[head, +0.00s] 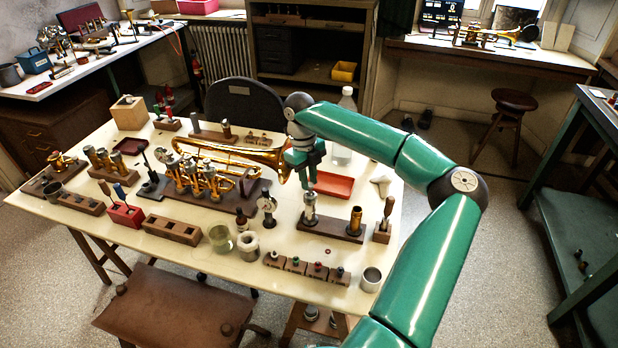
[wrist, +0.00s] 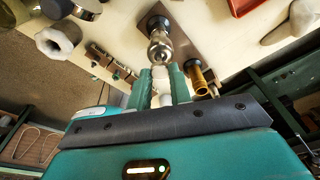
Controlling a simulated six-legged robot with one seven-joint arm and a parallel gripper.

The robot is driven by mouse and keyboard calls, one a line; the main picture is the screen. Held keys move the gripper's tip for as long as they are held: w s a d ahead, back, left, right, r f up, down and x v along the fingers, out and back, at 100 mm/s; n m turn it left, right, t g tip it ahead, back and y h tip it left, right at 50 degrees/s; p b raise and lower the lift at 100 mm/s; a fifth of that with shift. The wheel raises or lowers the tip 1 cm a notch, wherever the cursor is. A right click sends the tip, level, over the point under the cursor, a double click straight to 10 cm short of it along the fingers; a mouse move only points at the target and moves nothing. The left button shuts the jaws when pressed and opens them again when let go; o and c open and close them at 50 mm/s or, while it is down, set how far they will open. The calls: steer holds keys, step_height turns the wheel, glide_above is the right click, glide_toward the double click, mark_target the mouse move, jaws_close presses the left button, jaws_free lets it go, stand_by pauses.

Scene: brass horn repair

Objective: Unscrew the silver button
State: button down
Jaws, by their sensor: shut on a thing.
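A silver valve (head: 310,208) stands upright in a dark wooden block (head: 335,231) at the right side of the bench. My gripper (head: 308,180) comes down from above onto its top. In the wrist view, my gripper (wrist: 160,88) has its two green fingers closed around the pale silver button (wrist: 160,76) at the end of the silver valve (wrist: 160,45). The fingers hide the sides of the button. I cannot tell whether its thread is loose.
A brass valve (head: 355,220) stands in the same block. A red tray (head: 329,185), a brass horn (head: 225,155) and a clear bottle (head: 344,125) are close by. A row of small wooden blocks (head: 305,268) and a metal cup (head: 371,279) sit near the front edge.

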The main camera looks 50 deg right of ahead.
steer(key=shift+d, duration=0.1)
steer(key=c, duration=1.2)
jaws_free()
steer(key=shift+s, duration=0.1)
steer(key=shift+r, duration=0.15)
